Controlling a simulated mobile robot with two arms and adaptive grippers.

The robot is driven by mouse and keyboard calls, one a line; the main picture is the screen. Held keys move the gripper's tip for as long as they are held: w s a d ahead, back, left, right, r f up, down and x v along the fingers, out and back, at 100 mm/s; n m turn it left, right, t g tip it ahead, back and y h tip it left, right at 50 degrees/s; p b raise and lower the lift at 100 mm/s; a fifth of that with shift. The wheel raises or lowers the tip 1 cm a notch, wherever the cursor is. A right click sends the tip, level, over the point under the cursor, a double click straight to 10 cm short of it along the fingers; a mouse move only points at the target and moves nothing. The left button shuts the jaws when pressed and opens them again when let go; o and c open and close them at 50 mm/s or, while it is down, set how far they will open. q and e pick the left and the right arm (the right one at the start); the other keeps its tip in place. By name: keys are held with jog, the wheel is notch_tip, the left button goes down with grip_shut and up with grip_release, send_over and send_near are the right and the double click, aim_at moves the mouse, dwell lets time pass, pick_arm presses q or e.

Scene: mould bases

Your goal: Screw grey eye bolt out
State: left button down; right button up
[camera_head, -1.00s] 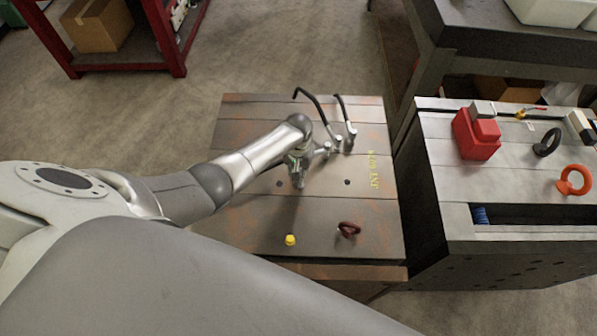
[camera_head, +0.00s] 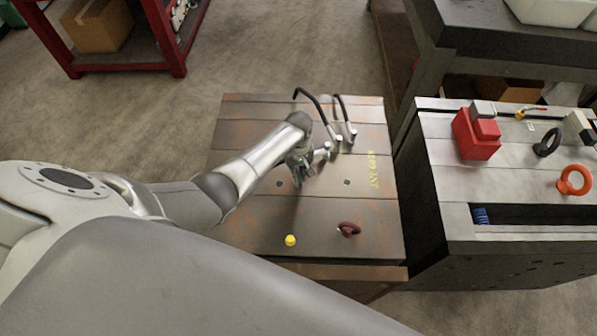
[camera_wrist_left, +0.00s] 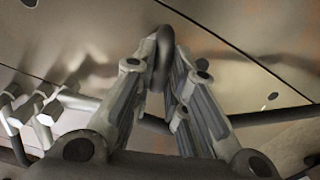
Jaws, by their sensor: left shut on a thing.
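The grey eye bolt (camera_wrist_left: 163,58) shows in the left wrist view as a dark ring seen nearly edge-on between the fingertips. My left gripper (camera_wrist_left: 160,70) is shut on this ring. In the head view my left gripper (camera_head: 298,178) points down at the rust-stained mould base (camera_head: 325,215), near its middle. There the fingers and wrist hide the bolt. The bolt's shank and its hole are hidden, so I cannot tell how deep it sits. My right gripper is not in view.
A dark red eye bolt (camera_head: 349,229) and a yellow cap (camera_head: 290,240) are on the base's near part. Black hoses with metal fittings (camera_head: 337,138) stand behind the gripper. On the right block are a red block (camera_head: 476,134), a black eye bolt (camera_head: 547,142) and an orange one (camera_head: 574,180).

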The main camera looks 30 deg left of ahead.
pick_arm(q)
jog(key=shift+r, duration=2.65)
